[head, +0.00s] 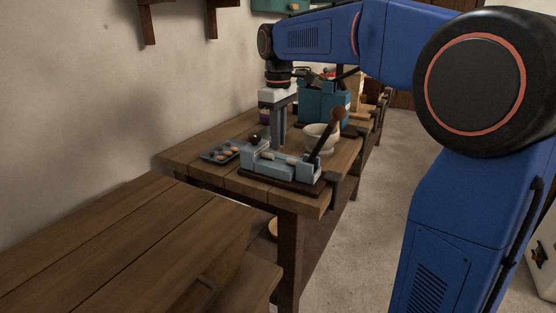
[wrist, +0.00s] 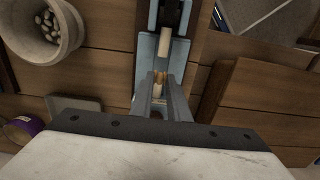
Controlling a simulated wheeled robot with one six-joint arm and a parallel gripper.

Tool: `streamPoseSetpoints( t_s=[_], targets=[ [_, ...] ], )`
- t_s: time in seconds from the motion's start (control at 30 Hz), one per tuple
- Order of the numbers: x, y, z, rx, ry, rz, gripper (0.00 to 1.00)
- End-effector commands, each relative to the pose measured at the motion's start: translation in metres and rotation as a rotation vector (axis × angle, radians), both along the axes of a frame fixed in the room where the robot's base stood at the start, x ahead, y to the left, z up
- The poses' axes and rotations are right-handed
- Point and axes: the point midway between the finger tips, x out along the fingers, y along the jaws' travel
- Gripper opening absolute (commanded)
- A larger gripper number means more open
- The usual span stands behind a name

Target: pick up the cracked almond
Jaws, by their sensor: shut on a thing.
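A light blue nutcracker press (head: 280,168) on a dark base stands near the front edge of the wooden table. My gripper (head: 279,148) reaches straight down to the press from above. The almond is in line with the blue channel of the press (wrist: 147,50). In the head view the fingers and press hide the almond. I cannot tell whether it touches the press.
A tray of nuts (head: 208,157) lies to the left. A teal box (head: 322,102) stands behind.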

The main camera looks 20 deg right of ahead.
Motion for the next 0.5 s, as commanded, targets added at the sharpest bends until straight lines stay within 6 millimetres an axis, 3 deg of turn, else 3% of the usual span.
streamPoseSetpoints(
  t_s=[0.5],
  targets=[
    [0.0,0.0,0.034,0.0,-0.001,0.0,0.06]
  ],
)
